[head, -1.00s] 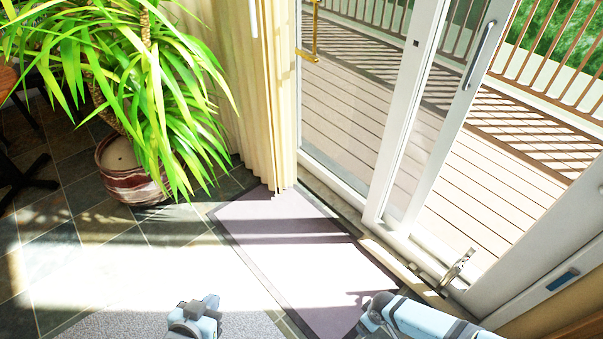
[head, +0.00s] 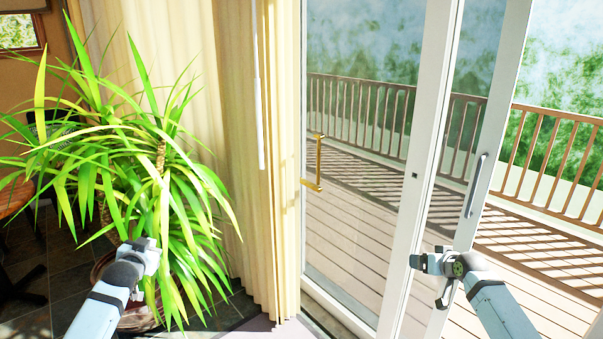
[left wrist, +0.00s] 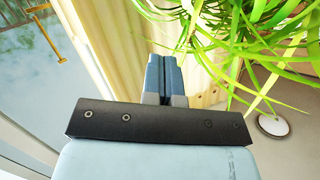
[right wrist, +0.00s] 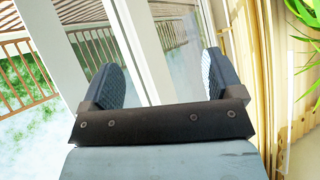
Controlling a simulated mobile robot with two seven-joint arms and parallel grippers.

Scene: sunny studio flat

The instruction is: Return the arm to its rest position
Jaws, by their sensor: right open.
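My left gripper (left wrist: 165,62) is shut in the left wrist view, its two blue-grey fingers together with nothing seen between them. In the head view my left arm comes in at lower left, its wrist in front of the potted plant; its fingers are not clear there. My right gripper (right wrist: 160,72) is open and empty in the right wrist view, its fingers wide apart.
A leafy plant (head: 160,190) in a pot, mostly hidden by leaves, stands at left. A cream curtain (head: 270,200) hangs beside it. The door has a brass handle (head: 317,165) and a grey handle (head: 475,185). A railed wooden deck (head: 360,215) lies beyond the glass.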

